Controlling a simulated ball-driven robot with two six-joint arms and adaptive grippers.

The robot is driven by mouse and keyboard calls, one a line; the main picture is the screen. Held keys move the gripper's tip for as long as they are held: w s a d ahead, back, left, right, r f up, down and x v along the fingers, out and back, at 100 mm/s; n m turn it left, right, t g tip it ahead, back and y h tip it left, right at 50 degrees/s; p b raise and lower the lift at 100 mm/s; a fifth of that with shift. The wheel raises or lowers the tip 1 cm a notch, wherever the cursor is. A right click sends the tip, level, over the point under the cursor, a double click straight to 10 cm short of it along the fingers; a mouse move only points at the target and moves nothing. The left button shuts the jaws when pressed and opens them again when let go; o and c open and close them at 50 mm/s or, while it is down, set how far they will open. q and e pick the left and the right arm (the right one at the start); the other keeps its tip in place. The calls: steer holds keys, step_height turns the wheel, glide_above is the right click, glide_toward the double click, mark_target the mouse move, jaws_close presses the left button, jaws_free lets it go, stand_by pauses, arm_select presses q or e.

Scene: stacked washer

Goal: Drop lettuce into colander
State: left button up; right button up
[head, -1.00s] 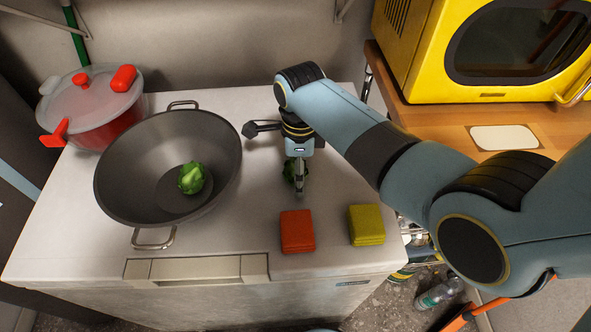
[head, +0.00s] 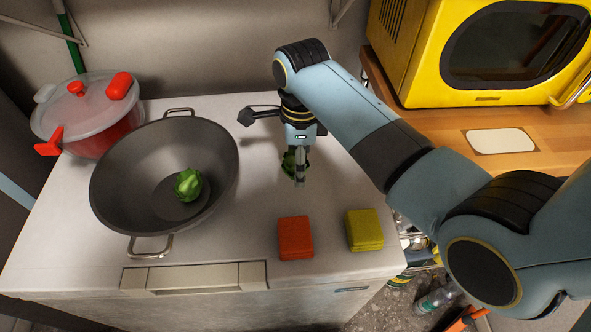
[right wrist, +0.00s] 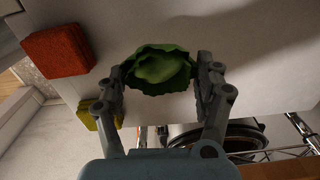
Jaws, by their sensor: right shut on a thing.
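A dark grey colander-like bowl (head: 130,170) with two loop handles stands on the white appliance top, left of the middle. One green lettuce (head: 188,184) lies inside it at the bottom. My right gripper (head: 299,180) points down to the right of the bowl. It is shut on a second lettuce (head: 287,162), mostly hidden behind the fingers in the head view. In the right wrist view this lettuce (right wrist: 160,70) sits between the two fingertips. Whether it touches the top is hard to tell. My left gripper is not in view.
A red pot (head: 110,139) with a clear lid stands behind the bowl at left. Orange (head: 295,238) and yellow (head: 364,230) sponge-like blocks lie near the front edge. A yellow microwave (head: 420,60) stands at right. The top between bowl and gripper is clear.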

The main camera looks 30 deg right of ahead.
steer(key=s+d+r, duration=0.6)
steer(key=s, duration=0.2)
steer(key=shift+s+d, duration=0.35)
steer(key=shift+s, duration=0.05)
